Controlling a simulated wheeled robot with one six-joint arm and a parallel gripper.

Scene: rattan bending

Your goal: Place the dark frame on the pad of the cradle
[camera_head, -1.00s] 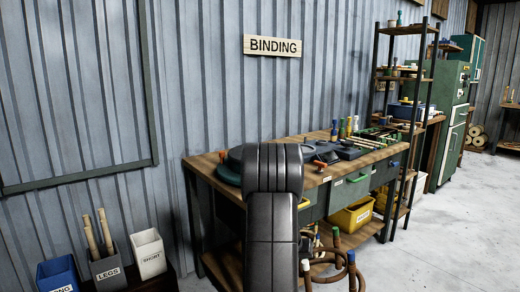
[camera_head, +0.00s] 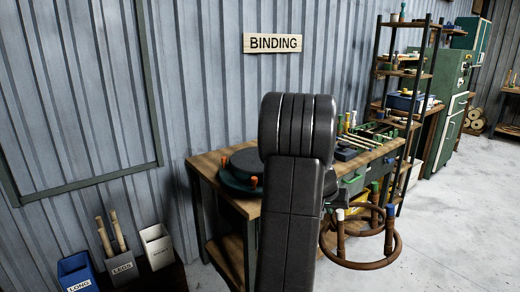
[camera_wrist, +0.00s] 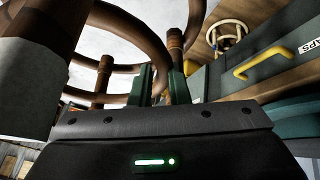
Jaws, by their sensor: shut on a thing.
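The dark frame (camera_head: 362,266) is brown bent rattan, with rings and short posts, some with coloured tips. It is held in the air in front of the bench, right of my arm in the head view. In the wrist view its dark curves and posts (camera_wrist: 104,72) fill the upper left and middle. My gripper (camera_wrist: 162,86) is shut on the frame; the exact grip point is partly hidden.
The wooden bench (camera_head: 205,164) stands against the corrugated wall, with tools at its right end. A tall shelf rack (camera_head: 424,75) stands beyond it. Blue, grey and white bins (camera_head: 158,247) are at the lower left. The floor at right is clear.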

